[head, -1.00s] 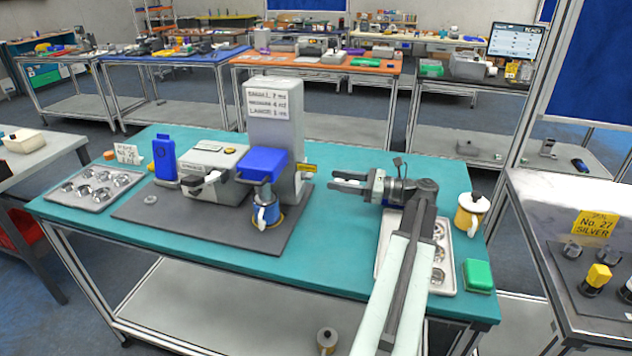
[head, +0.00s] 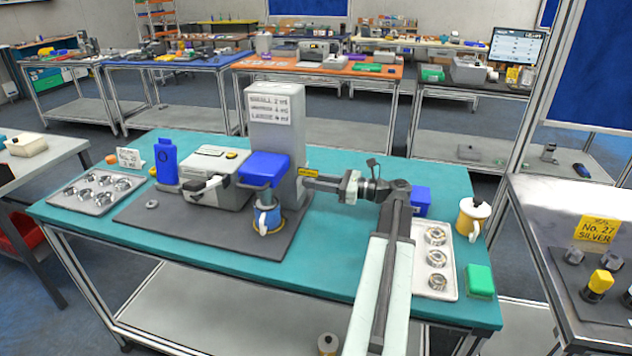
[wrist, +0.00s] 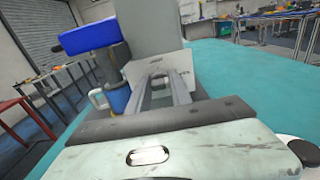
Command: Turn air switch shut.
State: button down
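The grey dispenser tower (head: 275,150) stands on the dark mat. A small yellow label (head: 308,172) with dark lettering sits at its right side. The air switch itself is not clearly visible; my fingers cover the area by the label. My gripper (head: 308,184) points left with its fingertips right at the tower's side, just under the label. In the wrist view, my gripper (wrist: 166,78) shows two fingers with a gap between them, in front of the tower (wrist: 148,28). I cannot tell whether they touch anything.
A blue dispenser head (head: 263,168) overhangs a blue mug (head: 267,220) left of my gripper. A grey machine (head: 215,178) stands further left. A tray (head: 446,240), a blue box (head: 421,203), a yellow mug (head: 473,218) and a green box (head: 480,281) are at right. Teal tabletop before my gripper is clear.

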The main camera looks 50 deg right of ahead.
jog(key=shift+n, duration=0.3)
jog(key=n, duration=1.7)
jog(key=shift+s+a+f, duration=0.1)
jog(key=shift+a+f, duration=0.05)
jog(key=shift+f, duration=0.05)
dwell(0.4)
jog(key=c, duration=1.2)
grip_release()
